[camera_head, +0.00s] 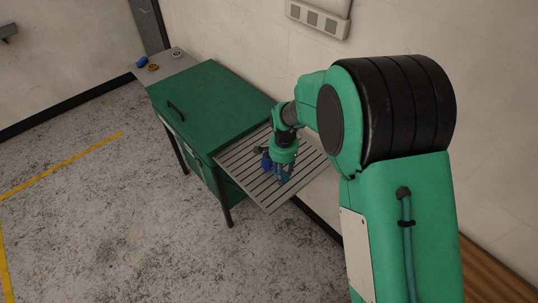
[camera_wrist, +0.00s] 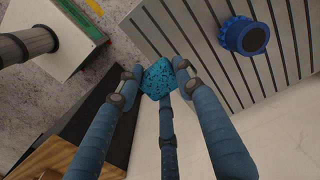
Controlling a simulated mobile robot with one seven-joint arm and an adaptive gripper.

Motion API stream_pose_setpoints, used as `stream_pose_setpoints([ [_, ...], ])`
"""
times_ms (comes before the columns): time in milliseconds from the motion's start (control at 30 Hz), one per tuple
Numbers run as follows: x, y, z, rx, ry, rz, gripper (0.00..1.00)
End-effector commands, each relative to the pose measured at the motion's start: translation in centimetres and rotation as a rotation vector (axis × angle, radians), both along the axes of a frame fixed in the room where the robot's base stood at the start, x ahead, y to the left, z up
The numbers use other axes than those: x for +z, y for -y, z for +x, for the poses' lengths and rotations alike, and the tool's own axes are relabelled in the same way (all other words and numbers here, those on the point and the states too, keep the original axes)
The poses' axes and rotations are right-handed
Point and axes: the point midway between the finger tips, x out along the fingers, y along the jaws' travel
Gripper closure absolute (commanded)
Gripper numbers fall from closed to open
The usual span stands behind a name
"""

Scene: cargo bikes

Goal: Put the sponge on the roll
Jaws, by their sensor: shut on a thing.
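A speckled blue sponge (camera_wrist: 158,79) is pinched between the fingertips of my gripper (camera_wrist: 155,80) in the wrist view. In the head view my gripper (camera_head: 283,178) points down over the slatted side shelf (camera_head: 309,160), and the sponge is hard to tell from the blue fingers. A short, round blue thing with a dark face, which looks like the roll (camera_wrist: 243,37), stands on the slats. It is apart from the sponge, to its upper right in the wrist view. In the head view this blue thing (camera_head: 266,161) shows just left of my gripper.
A green cabinet (camera_head: 205,98) adjoins the shelf. Beyond it a grey side shelf (camera_head: 163,64) holds a blue item (camera_head: 141,62), a yellow ring-like item (camera_head: 153,68) and a small pale round item (camera_head: 177,54). The wall stands close behind. The floor in front is clear.

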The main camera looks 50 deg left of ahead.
Motion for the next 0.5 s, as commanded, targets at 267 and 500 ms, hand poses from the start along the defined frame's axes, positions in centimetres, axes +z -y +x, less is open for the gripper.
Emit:
stream_pose_setpoints([
  [267, -0.1, -1.9, -1.6, -0.001, 0.000, 0.001, 0.77],
  [500, 0.0, -1.8, -1.6, -0.002, 0.001, 0.001, 0.77],
])
